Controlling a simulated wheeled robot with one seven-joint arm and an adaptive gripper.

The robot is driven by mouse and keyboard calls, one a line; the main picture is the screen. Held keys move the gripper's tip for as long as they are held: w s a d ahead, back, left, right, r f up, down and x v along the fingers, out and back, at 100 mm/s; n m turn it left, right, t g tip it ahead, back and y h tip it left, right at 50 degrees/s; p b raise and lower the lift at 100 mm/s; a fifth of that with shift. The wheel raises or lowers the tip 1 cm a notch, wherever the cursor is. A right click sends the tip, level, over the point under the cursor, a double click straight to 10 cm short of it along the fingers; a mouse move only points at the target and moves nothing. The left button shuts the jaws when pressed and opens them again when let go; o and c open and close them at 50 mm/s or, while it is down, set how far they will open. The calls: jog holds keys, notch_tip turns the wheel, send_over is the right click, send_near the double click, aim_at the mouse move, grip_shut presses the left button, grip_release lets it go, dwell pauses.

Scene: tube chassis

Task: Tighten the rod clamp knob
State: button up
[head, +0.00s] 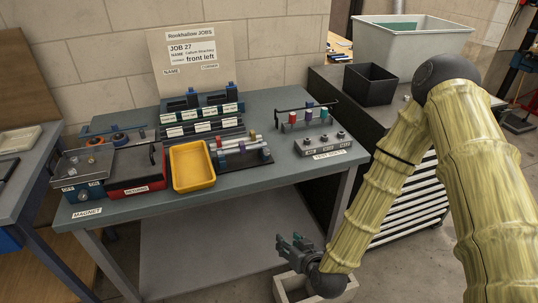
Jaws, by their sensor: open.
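My gripper (286,243) is at the lower middle, low in front of the table's front edge, above a pale open box on the floor. Its dark fingers point up and left, open, with nothing seen between them. I cannot tell the rod clamp knob apart at this size. A dark rack with a horizontal rod and coloured parts (293,118) stands at the table's right rear. Another dark stand with several coloured pieces (242,146) is near the middle. My gripper is well apart from both.
The grey-green table (290,175) also holds a yellow tray (192,183), a red box (136,188), labelled racks and a grey switch unit (322,146). A job board (192,75) stands behind. A black bin (369,84) and grey tub are at right. The table's front right is clear.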

aim_at(267, 154)
jog(key=w+a+r+t, duration=0.25)
jog(key=w+r, duration=0.25)
jog(key=r, duration=0.4)
jog(key=w+a+r+t, duration=0.1)
jog(key=w+r+t, duration=0.35)
jog(key=r, duration=0.45)
jog(key=shift+g+y, duration=0.3)
jog(key=shift+y, duration=0.1)
jog(key=p+x, duration=0.1)
jog(key=x, duration=0.2)
jog(key=p+x, duration=0.1)
jog(key=x, duration=0.3)
jog(key=p+x, duration=0.1)
jog(key=x, duration=0.3)
jog(key=shift+w+d+f, duration=0.25)
jog(key=shift+w+d, duration=0.05)
jog(key=shift+c, duration=0.3)
grip_shut()
